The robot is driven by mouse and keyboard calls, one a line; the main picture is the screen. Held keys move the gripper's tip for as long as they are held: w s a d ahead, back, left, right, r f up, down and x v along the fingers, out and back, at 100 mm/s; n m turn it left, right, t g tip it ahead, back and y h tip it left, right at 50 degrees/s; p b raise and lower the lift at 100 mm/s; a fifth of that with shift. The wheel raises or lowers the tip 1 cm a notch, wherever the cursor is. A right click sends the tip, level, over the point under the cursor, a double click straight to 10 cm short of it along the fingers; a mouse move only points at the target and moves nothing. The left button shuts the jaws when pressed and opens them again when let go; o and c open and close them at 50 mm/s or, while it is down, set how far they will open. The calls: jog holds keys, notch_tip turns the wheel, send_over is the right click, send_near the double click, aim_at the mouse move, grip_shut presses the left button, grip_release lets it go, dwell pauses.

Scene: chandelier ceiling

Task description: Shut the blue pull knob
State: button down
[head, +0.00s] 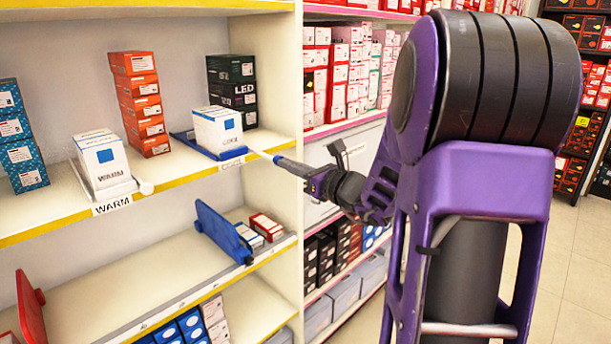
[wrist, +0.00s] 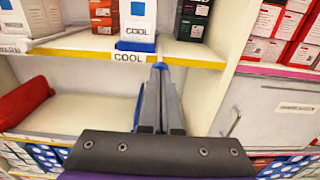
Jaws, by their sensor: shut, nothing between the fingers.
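A blue part (head: 178,137) lies under and beside the white box labelled COOL (head: 217,130) on the upper shelf; its blue front edge shows at the shelf lip. A blue upright panel (head: 222,232) stands on the lower shelf. I cannot tell which blue part is the pull knob. My gripper (head: 279,161) is shut and empty, reaching left to the upper shelf's front edge, right of the COOL box. In the wrist view my gripper (wrist: 160,68) points just right of the COOL label (wrist: 129,57). A blue strip shows left of the fingers; its contact with them is unclear.
A white WARM box (head: 103,165), an orange stack (head: 140,104) and dark LED boxes (head: 232,92) stand on the upper shelf. A red panel (head: 31,312) stands on the lower shelf. Bare shelf lies between the red and blue panels.

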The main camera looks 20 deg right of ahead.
aim_at(266, 154)
jog(key=b+x, duration=0.1)
jog(key=x, duration=0.7)
jog(key=shift+w+a+f, duration=0.1)
jog(key=shift+w+b, duration=0.1)
jog(key=shift+b, duration=0.2)
jog(key=shift+r, duration=0.3)
